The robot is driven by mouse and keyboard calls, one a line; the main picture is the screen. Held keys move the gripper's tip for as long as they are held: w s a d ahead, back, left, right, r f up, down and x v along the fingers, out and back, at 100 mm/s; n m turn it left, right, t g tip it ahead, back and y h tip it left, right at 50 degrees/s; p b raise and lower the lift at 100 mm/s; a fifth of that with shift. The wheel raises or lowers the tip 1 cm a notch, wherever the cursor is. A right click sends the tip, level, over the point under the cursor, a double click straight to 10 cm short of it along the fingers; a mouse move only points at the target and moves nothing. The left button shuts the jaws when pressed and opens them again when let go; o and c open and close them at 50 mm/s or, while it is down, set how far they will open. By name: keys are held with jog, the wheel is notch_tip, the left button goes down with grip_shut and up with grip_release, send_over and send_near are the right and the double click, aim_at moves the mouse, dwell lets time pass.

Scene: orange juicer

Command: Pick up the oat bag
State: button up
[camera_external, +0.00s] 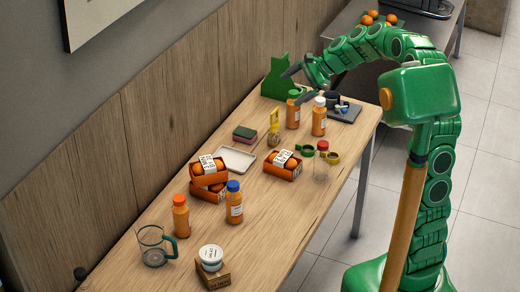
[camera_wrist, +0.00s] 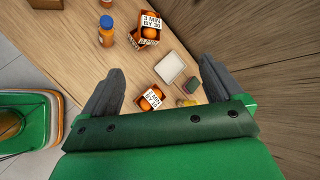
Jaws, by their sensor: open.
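I cannot pick out an oat bag with certainty, as no label reads clearly as oats. A green upright piece with a cat-like outline (camera_external: 274,79) stands at the table's far end by the wall. My gripper (camera_external: 300,86) is open and empty, above the far end of the table just right of the green piece. In the wrist view my gripper (camera_wrist: 160,70) has its fingers wide apart, with the table well below. An orange labelled pack (camera_external: 282,165) lies mid-table, and it also shows between the fingers (camera_wrist: 150,98).
Orange-filled bottles (camera_external: 319,118) stand near my gripper. Two stacked orange packs (camera_external: 207,180), a white tray (camera_external: 237,158), a sponge (camera_external: 244,134), a glass jug (camera_external: 152,248) and a small carton (camera_external: 213,274) are on the wooden table (camera_external: 265,225). Its front right is fairly clear.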

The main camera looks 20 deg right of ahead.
jog(key=w+d+f+m+t+y, duration=0.1)
jog(key=w+d+m+t, duration=0.15)
jog(key=w+m, duration=0.75)
jog(key=m+t, duration=0.3)
jog(key=t, duration=0.1)
send_over(277, 128)
jog(key=s+d, duration=0.3)
jog(key=s, duration=0.1)
notch_tip(277, 128, down, 4)
jog(key=shift+h, duration=0.3)
jog(key=f, duration=2.9)
jog(key=shift+w+a+f, duration=0.2)
jog(key=shift+w+f, duration=0.1)
jog(key=shift+f, duration=0.1)
jog(key=shift+f+g+x, duration=0.25)
jog(key=shift+x, duration=1.1)
jog(key=shift+w+a+f, duration=0.25)
jog(key=shift+w+f, duration=0.05)
jog(key=shift+w, duration=0.2)
jog(key=shift+w+a+f, duration=0.3)
jog(key=shift+w, duration=0.25)
jog(key=shift+x, duration=0.85)
jog(key=shift+w+a+f, duration=0.15)
jog(key=shift+a+f, duration=0.05)
jog(key=shift+a, duration=0.1)
